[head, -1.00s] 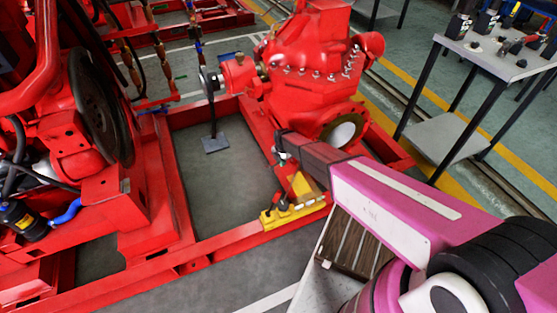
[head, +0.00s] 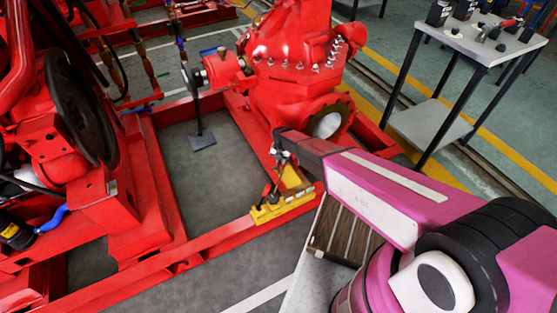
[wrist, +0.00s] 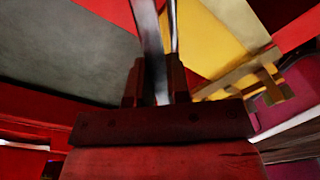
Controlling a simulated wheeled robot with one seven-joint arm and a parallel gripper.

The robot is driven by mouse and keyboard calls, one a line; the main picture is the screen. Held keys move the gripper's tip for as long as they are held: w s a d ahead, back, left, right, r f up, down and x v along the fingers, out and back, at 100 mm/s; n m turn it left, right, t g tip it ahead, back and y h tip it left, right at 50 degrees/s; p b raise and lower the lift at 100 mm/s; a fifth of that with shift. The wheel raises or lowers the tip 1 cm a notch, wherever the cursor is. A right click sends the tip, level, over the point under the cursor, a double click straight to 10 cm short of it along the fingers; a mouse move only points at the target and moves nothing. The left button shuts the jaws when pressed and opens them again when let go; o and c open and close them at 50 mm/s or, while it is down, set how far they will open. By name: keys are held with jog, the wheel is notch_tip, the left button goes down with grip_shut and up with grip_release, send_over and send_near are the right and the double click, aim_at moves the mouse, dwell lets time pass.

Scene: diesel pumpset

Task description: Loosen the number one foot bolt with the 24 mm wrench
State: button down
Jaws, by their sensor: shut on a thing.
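My gripper (wrist: 157,85) is shut on a flat silver wrench (wrist: 153,45), whose shaft runs up out of the wrist view. Its far end is outside that view, so I cannot tell whether it meets a bolt. In the head view my gripper (head: 281,153) is small and dark, just above a yellow foot bracket (head: 283,208) on the red frame. The yellow bracket also shows in the wrist view (wrist: 215,42), behind and right of the fingers. The number one foot bolt cannot be made out in either view.
The red pump (head: 297,75) stands on the red base frame (head: 185,257) close behind my gripper. A black wheel (head: 80,105) is at left. A grey table (head: 487,38) with tools stands at back right. Open floor shows inside the frame.

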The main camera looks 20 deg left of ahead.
jog(key=shift+r, duration=0.75)
jog(key=w+a+m, duration=0.3)
jog(key=a+m, duration=0.6)
jog(key=a, duration=0.3)
jog(key=shift+w+y, duration=0.2)
jog(key=shift+y, duration=0.1)
dwell(0.5)
jog(key=shift+f, duration=0.6)
dwell(0.4)
